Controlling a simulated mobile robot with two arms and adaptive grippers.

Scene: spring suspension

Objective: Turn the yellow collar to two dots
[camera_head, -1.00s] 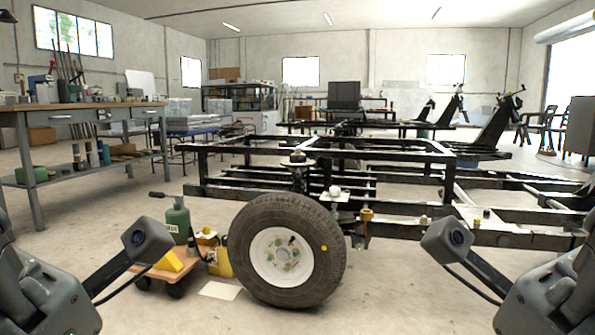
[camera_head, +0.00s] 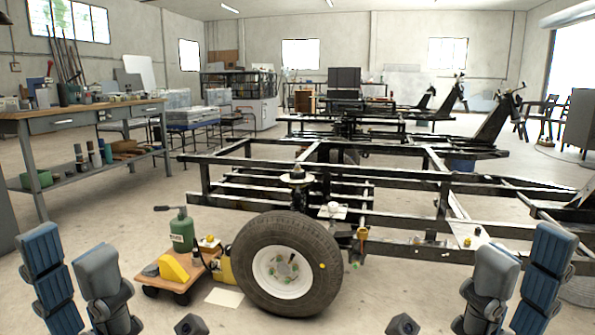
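A small orange-yellow part (camera_head: 362,233) sits on the black chassis frame just right of the wheel; it may be the yellow collar, but it is too small to make out any dots. The black tyre with its white rim (camera_head: 284,272) stands in front of the frame, and a dark suspension column (camera_head: 298,192) rises behind it. My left gripper (camera_head: 68,250) is at the lower left, its fingers up and apart, empty. My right gripper (camera_head: 522,250) is at the lower right, also open and empty. Both are well apart from the wheel and chassis.
A wooden cart (camera_head: 172,280) with a green bottle (camera_head: 182,231) and a yellow wedge (camera_head: 173,268) stands left of the wheel. A workbench (camera_head: 80,112) is at the left. The chassis frame (camera_head: 420,178) extends right and back.

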